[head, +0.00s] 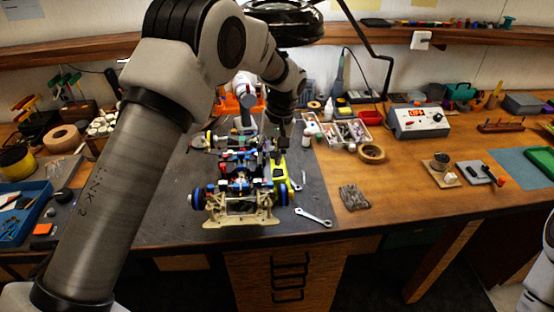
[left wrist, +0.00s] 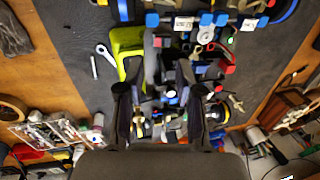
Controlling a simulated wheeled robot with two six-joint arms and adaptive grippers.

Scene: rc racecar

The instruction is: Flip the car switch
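The RC car (head: 238,205) sits on the dark mat, its wide beige end toward me, with blue wheels and an open chassis of coloured parts. In the left wrist view the car (left wrist: 206,45) fills the upper middle, with blue, red and black parts. I cannot make out the switch among them. My left gripper (head: 281,133) reaches down over the car's far right part. In the left wrist view its two dark fingers (left wrist: 157,88) are apart, with car parts visible between them and nothing clearly held. I cannot tell whether they touch the car. My right gripper is out of view.
A yellow-green tool (head: 280,168) lies right beside the car, and a wrench (head: 314,217) lies near the mat's front right. A parts tray (head: 347,133), a tape roll (head: 371,153) and a power supply (head: 418,121) stand to the right. A blue tray (head: 22,215) is at left.

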